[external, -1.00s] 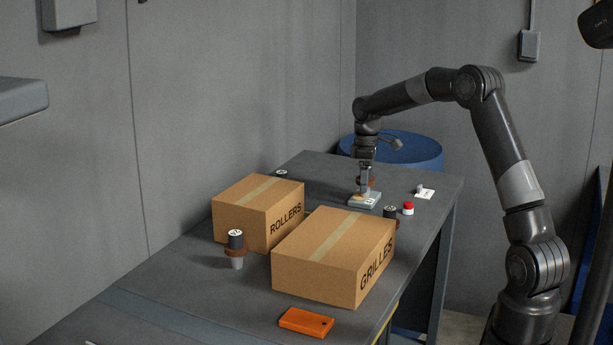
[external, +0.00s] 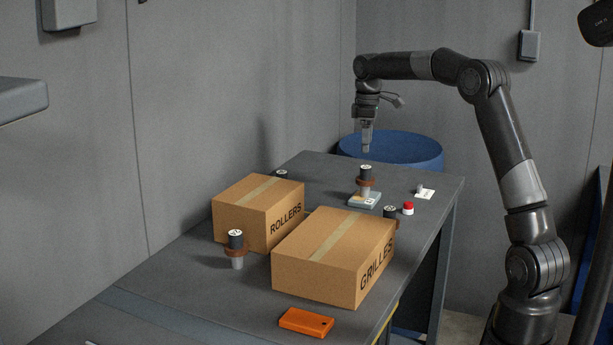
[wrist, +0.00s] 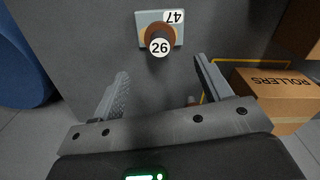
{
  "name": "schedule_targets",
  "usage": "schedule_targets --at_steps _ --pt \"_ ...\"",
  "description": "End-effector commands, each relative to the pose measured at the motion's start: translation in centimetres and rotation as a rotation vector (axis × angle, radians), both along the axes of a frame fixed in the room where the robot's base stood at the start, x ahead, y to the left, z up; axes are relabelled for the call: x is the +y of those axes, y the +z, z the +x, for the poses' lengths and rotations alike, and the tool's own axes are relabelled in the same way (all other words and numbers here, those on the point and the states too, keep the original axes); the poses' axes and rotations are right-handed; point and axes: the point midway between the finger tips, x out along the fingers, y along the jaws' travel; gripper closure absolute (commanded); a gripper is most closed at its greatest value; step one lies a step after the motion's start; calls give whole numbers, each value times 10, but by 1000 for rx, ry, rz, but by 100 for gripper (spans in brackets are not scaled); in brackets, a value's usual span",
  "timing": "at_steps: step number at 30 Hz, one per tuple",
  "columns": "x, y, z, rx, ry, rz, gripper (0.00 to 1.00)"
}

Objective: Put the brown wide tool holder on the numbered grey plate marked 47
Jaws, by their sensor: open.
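A brown wide tool holder with a black top (external: 365,176) stands upright on a pale grey plate (external: 356,201) near the far end of the table. In the wrist view, the holder's top (wrist: 159,45) reads 26, and the plate (wrist: 146,19) under it is marked 47. My gripper (external: 366,150) is open and empty, directly above the holder and apart from it. Its two fingers (wrist: 160,85) are spread in the wrist view, with the holder beyond them.
Boxes marked ROLLERS (external: 240,217) and GRILLES (external: 335,283) stand nearer. Another brown-collared holder (external: 237,257) is at left; a black-topped one (external: 390,213) is partly hidden behind GRILLES. A red-capped item (external: 408,208), white card (external: 426,194) and orange case (external: 306,322) lie around. A blue drum (external: 420,150) stands behind.

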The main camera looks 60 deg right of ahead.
Motion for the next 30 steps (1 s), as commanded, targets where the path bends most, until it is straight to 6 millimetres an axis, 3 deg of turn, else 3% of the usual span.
schedule_targets --at_steps 5,14,22,30 --pt "27 20 -3 -14 0 -21 29" --pt "141 68 -39 -99 -35 -93 29" --pt "230 89 -103 -207 -89 -116 29" --pt "295 83 -180 -327 -151 -86 29"
